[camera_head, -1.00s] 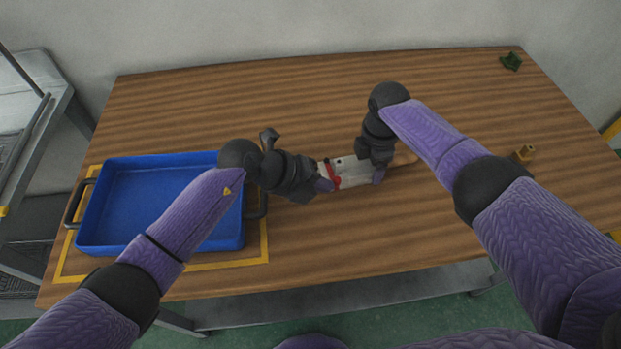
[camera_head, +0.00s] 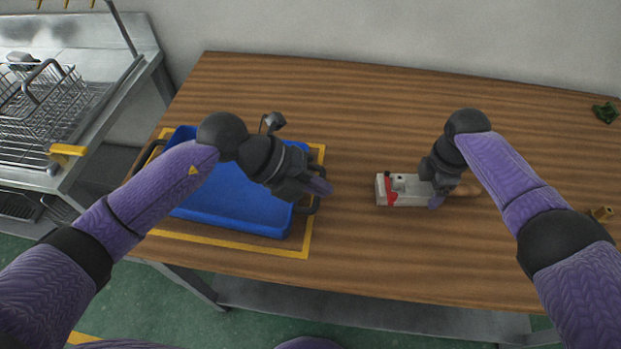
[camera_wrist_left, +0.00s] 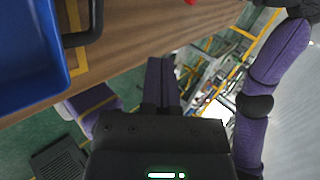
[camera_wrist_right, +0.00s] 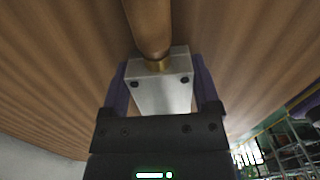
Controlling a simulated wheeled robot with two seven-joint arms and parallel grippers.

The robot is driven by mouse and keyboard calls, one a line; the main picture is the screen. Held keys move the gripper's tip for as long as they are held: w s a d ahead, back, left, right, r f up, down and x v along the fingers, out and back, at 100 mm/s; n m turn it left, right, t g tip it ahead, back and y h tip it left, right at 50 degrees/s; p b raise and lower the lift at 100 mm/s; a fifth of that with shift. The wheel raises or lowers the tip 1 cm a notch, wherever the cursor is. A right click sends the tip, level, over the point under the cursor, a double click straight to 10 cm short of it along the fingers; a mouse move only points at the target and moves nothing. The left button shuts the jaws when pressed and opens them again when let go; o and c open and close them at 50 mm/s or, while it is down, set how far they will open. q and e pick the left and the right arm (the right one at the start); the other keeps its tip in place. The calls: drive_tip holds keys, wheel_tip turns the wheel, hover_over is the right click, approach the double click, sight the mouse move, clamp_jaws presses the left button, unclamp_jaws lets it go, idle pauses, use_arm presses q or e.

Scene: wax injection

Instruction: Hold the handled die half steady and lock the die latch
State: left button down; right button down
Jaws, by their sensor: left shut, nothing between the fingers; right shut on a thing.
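The die (camera_head: 407,198) is a pale metal block lying on the wooden table, right of the blue tray. Its red latch (camera_head: 391,191) is at the left end; I cannot tell whether it is locked. A wooden handle (camera_head: 462,191) sticks out at the right end, and in the right wrist view it joins the block (camera_wrist_right: 162,92) through a brass collar. My right gripper (camera_head: 436,198) is shut on the handled die half, one finger on each side. My left gripper (camera_head: 322,187) is shut and empty, left of the die and apart from it, by the tray's right handle.
The blue tray (camera_head: 222,214) with dark handles stands inside a yellow outline at the left. A brass-coloured part (camera_head: 601,213) and a dark green object (camera_head: 605,112) lie at the right. A metal rack (camera_head: 40,110) stands far left. Table behind the die is clear.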

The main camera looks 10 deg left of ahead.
unclamp_jaws()
